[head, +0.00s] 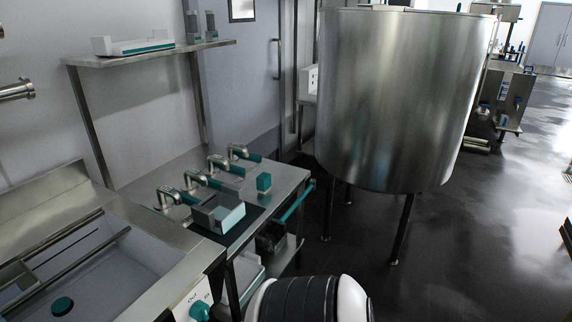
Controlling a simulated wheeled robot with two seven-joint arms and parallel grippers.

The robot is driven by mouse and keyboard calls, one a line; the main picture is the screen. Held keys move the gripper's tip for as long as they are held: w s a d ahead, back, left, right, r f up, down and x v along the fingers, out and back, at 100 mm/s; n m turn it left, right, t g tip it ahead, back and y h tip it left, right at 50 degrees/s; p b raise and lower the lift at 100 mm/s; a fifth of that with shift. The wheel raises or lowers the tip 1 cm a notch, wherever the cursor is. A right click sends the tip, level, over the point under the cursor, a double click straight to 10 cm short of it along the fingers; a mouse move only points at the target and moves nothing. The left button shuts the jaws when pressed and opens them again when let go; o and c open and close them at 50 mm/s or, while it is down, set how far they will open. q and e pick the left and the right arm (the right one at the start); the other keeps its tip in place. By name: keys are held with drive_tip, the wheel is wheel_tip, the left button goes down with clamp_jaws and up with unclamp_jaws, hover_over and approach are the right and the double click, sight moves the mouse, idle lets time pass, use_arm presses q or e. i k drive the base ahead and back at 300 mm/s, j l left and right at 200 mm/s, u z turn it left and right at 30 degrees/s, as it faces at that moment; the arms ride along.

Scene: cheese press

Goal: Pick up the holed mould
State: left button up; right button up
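A small open box with grey metal sides and a pale, teal-edged front (229,218) sits on a dark mat on the steel table. It may be the holed mould, but no holes can be made out at this size. A second open metal box (14,283) is partly cut off at the left edge, in the sink. I cannot tell which of the two is the holed mould. Neither of my grippers shows in the head view.
Several teal-handled metal fittings (240,153) and a small teal block (264,183) stand on the steel table (283,178). The sink (110,280) adjoins it at left. A large steel vat (400,100) stands at right, with open floor (480,240) beside it. A wall shelf (150,54) hangs above.

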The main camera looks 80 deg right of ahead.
sight(218, 213)
drive_tip(key=z, duration=2.05)
drive_tip(key=i+l+z, duration=0.3)
drive_tip(key=i, duration=0.45)
drive_tip(key=l, duration=0.1)
